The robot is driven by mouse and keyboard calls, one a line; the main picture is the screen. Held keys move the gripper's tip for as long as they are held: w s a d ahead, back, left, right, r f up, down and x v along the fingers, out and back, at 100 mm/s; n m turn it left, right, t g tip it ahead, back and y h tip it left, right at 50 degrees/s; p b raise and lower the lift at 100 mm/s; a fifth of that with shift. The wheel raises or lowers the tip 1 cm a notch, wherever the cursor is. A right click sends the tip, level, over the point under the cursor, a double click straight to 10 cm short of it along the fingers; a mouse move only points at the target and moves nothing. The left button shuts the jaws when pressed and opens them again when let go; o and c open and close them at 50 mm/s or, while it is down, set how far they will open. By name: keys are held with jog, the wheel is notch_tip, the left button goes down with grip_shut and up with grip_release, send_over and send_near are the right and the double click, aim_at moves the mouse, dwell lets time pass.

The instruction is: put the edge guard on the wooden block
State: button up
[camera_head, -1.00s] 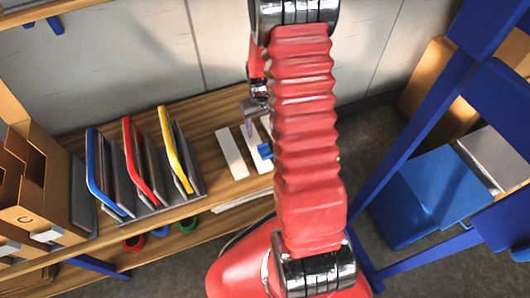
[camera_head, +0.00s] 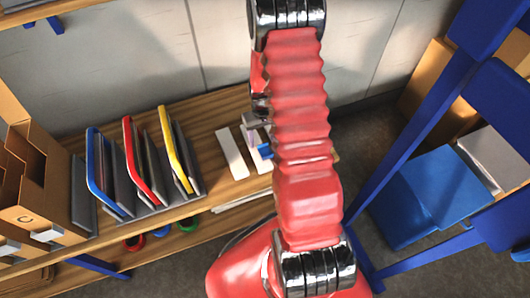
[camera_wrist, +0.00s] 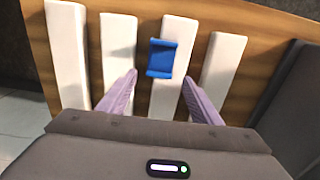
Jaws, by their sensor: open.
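A blue, channel-shaped piece (camera_wrist: 162,58), which looks like the edge guard, sits across a white bar (camera_wrist: 172,35) in the wrist view. It also shows beside my arm in the head view (camera_head: 265,150). Several white bars, perhaps the blocks, lie side by side on the wooden shelf; one is at the far left of the wrist view (camera_wrist: 68,60). No bare wooden block is distinguishable. My gripper (camera_wrist: 160,74) is open, its two pale purple fingers pointing toward the blue piece, one to each side of it. Whether they touch it cannot be told. My arm hides part of this area in the head view.
A rack with blue, red and yellow framed panels (camera_head: 150,165) stands left of the bars. A cardboard box (camera_head: 40,180) is farther left. Blue posts (camera_head: 420,130) and a blue box (camera_head: 425,195) stand at the right. A grey wall (camera_head: 130,60) rises behind the shelf.

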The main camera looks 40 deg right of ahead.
jog(key=shift+f, duration=1.5)
jog(key=shift+c, duration=0.7)
jog(key=c, duration=1.1)
jog(key=shift+r, duration=0.1)
notch_tip(320, 180, up, 10)
